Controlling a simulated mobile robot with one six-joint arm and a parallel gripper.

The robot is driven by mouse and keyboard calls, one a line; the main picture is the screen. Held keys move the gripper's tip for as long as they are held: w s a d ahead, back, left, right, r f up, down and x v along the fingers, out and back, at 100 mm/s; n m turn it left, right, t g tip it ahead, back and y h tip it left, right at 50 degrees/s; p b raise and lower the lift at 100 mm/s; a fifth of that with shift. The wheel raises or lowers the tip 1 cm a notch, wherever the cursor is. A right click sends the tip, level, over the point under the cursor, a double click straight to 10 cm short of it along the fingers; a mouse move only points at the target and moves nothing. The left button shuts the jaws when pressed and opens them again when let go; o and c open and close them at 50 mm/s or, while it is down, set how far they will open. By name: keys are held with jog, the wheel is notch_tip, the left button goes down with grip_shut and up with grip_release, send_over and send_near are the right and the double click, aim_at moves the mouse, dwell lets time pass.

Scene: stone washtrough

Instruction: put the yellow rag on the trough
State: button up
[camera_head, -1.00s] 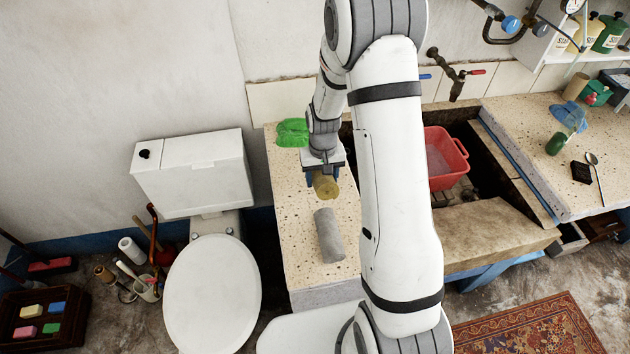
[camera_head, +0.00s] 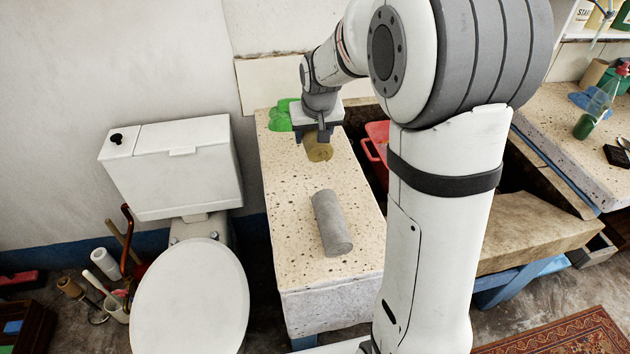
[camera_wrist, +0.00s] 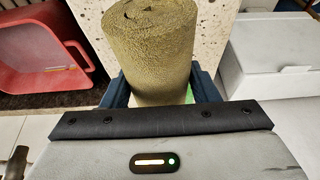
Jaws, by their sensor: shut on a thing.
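The yellow rag (camera_head: 319,148) is an olive-yellow roll. My gripper (camera_head: 313,137) points down and is shut on it, over the far part of the speckled stone counter. In the wrist view the rag (camera_wrist: 150,45) stands out between my jaws (camera_wrist: 160,98), its spiral end showing. I cannot tell whether it touches the counter. The stone trough (camera_head: 530,232) is to the right, largely hidden behind my arm. A red tub (camera_head: 377,150) shows partly behind my arm and also at the left of the wrist view (camera_wrist: 38,55).
A grey roll (camera_head: 332,222) lies on the speckled counter (camera_head: 285,185), nearer than the rag. A green cloth (camera_head: 279,118) lies at its far left corner. A white toilet (camera_head: 190,295) stands left. A bottle (camera_head: 590,118) stands on the right worktop. The counter's near end is clear.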

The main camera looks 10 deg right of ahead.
notch_tip(320, 180, down, 10)
jog(key=shift+r+b, duration=0.1)
jog(key=shift+b, duration=0.35)
jog(key=shift+f+b, duration=0.3)
jog(key=shift+f, duration=0.05)
jog(key=o, duration=1.1)
jog(key=shift+r, duration=0.1)
